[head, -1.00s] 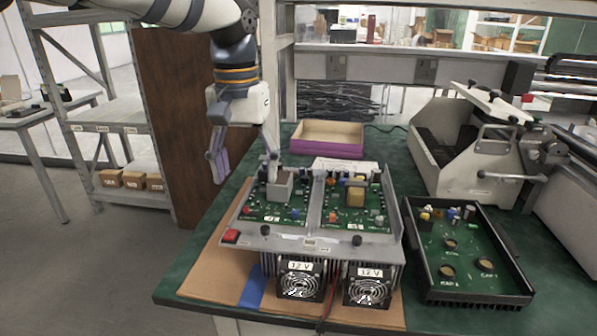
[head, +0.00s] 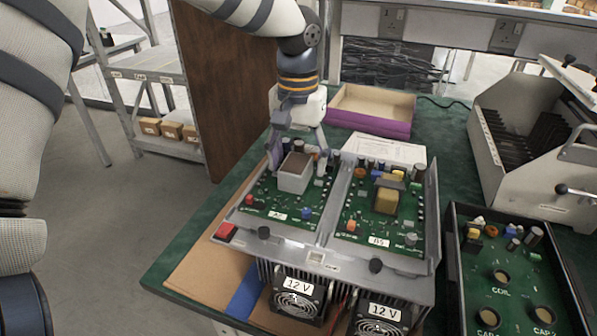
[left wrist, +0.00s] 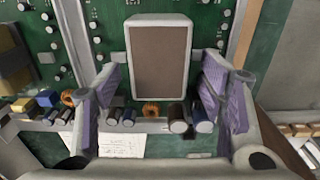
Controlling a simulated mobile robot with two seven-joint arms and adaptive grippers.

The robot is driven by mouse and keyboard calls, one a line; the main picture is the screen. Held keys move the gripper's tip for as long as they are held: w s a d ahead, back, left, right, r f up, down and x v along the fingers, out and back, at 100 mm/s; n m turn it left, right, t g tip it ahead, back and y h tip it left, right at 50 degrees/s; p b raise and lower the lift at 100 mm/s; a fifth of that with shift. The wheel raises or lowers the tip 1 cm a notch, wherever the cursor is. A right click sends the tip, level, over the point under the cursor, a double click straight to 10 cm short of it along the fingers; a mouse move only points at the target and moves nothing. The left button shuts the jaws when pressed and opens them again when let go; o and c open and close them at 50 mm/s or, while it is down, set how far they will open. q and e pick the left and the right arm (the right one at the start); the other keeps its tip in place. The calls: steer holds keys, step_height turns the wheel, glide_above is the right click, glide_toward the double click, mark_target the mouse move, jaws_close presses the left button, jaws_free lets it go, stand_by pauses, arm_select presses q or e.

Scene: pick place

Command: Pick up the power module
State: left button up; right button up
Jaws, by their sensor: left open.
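The power module, seemingly the grey box with a brown top (head: 295,174), stands upright on the left green circuit board (head: 263,207) of the open metal unit. My left gripper (head: 298,162) is open at the module's far end, pointing down. In the left wrist view the module (left wrist: 158,60) lies centred ahead, between the lines of the two purple-padded fingers (left wrist: 162,82). A gap shows on each side, and I see no contact. How low the fingertips are is hard to tell. My right gripper is not in view.
Small capacitors and coils crowd the board by the fingers. A second board with a yellow component (head: 387,200) is to the right. A purple-edged tray (head: 370,122) lies behind, a black tray (head: 455,260) at right, and a grey slotted machine (head: 540,190) at far right.

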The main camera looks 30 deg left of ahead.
arm_select(q)
steer(key=shift+w+f, duration=0.1)
steer(key=shift+f, duration=0.6)
jaws_close()
steer(key=shift+r, duration=0.1)
